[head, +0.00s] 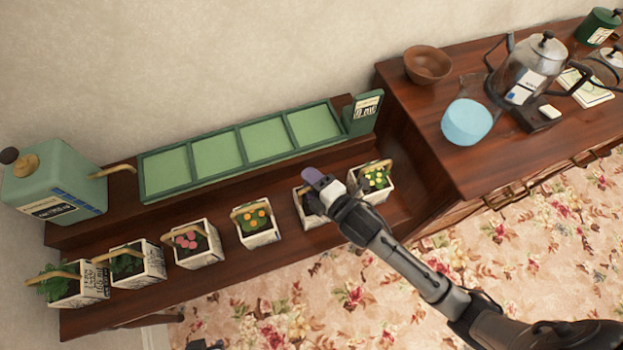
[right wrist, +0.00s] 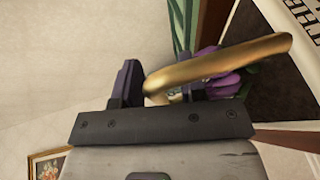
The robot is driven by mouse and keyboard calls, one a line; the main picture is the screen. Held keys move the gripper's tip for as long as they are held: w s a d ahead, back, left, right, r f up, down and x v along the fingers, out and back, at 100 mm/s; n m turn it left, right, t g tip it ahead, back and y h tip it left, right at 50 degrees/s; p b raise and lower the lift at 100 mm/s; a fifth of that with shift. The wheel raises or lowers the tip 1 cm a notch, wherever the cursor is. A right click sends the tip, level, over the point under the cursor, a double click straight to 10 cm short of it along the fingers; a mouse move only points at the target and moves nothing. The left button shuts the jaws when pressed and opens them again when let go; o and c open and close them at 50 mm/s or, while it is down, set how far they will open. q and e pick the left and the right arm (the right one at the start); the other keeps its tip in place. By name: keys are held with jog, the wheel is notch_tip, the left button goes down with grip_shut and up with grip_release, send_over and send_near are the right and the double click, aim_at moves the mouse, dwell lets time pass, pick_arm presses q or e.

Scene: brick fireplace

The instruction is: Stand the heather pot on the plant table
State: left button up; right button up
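My right gripper (head: 332,188) is over a white printed pot (head: 305,210) in the row on the dark wooden stepped stand (head: 225,275). It covers most of that pot. A purple patch shows at the gripper's tip. In the right wrist view, purple heather flowers (right wrist: 225,82) show behind a curved golden handle (right wrist: 225,62). The handle runs across the right gripper's fingers (right wrist: 162,88); whether they are closed on it cannot be told. A printed pot side shows at the upper right there. Which surface is the plant table is not clear.
A yellow-flowered pot (head: 376,182) stands close right of the gripper, an orange-flowered pot (head: 257,227) to its left. A green four-part tray (head: 220,153) lies behind, beside a green can (head: 55,185). The higher table (head: 440,85) at right holds a bowl, blue cup and kettle.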

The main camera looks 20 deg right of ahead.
jog(key=shift+r, duration=0.2)
jog(key=p+v, duration=0.2)
jog(key=v, duration=1)
jog(key=shift+f, duration=0.15)
jog(key=s+d+f+m+g+h, duration=0.2)
jog(key=s+f+m+g, duration=0.2)
jog(key=s+m, duration=0.3)
jog(key=s+d+f+m+g+h, duration=0.2)
jog(key=s+f+m+g, duration=0.2)
jog(key=s+m+g, duration=0.3)
jog(key=m, duration=0.4)
jog(key=shift+s+f+m+h, duration=0.25)
jog(key=shift+f+m+h, duration=0.05)
jog(key=shift+m, duration=0.1)
